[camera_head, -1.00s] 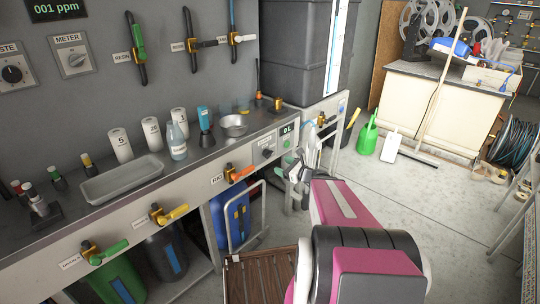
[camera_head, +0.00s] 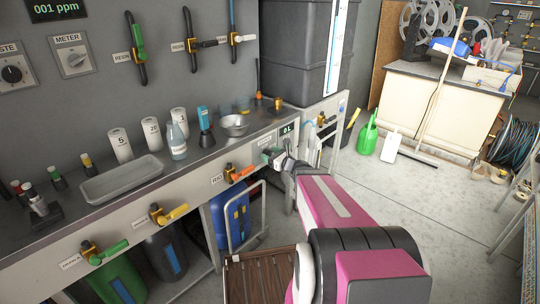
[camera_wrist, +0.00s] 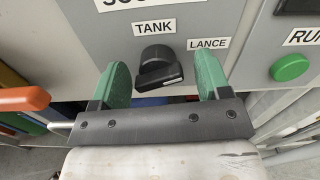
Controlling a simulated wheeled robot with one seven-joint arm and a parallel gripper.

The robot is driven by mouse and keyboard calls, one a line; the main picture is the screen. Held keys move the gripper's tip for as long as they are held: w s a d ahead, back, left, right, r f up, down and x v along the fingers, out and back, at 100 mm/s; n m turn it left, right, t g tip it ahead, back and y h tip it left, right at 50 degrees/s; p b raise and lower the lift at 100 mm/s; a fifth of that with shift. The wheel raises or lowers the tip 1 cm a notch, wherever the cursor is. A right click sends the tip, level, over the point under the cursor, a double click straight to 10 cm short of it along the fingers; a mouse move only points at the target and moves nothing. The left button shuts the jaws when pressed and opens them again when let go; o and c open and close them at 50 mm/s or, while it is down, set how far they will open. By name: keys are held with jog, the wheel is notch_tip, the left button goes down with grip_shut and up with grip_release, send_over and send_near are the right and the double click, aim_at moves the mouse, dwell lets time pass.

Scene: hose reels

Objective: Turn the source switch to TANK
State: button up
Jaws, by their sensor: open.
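The source switch (camera_wrist: 157,64) is a black knob on the grey panel in the wrist view. A TANK label (camera_wrist: 155,27) is above it and a LANCE label (camera_wrist: 208,43) is to its upper right. The knob's bar lies nearly level, with a small pale mark toward its right end; which label it points at I cannot tell for sure. My gripper (camera_wrist: 163,82) is open, its two green fingers on either side of the knob with gaps visible. In the head view my gripper (camera_head: 272,154) is at the bench front panel and hides the switch.
A green RUN button (camera_wrist: 290,68) is right of the switch. An orange lever (camera_wrist: 24,99) is at the left, also seen along the bench front (camera_head: 243,173). A metal bowl (camera_head: 234,125) stands on the bench above. A hand cart (camera_head: 245,215) stands below.

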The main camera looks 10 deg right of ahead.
jog(key=shift+w+a, duration=0.1)
jog(key=shift+w, duration=0.1)
jog(key=c, duration=0.8)
jog(key=n, duration=0.7)
jog(key=shift+n, duration=0.3)
jog(key=shift+o, duration=0.2)
jog(key=n, duration=0.6)
jog(key=shift+s+a+r, duration=0.15)
jog(key=shift+a, duration=0.05)
jog(key=shift+n, duration=0.3)
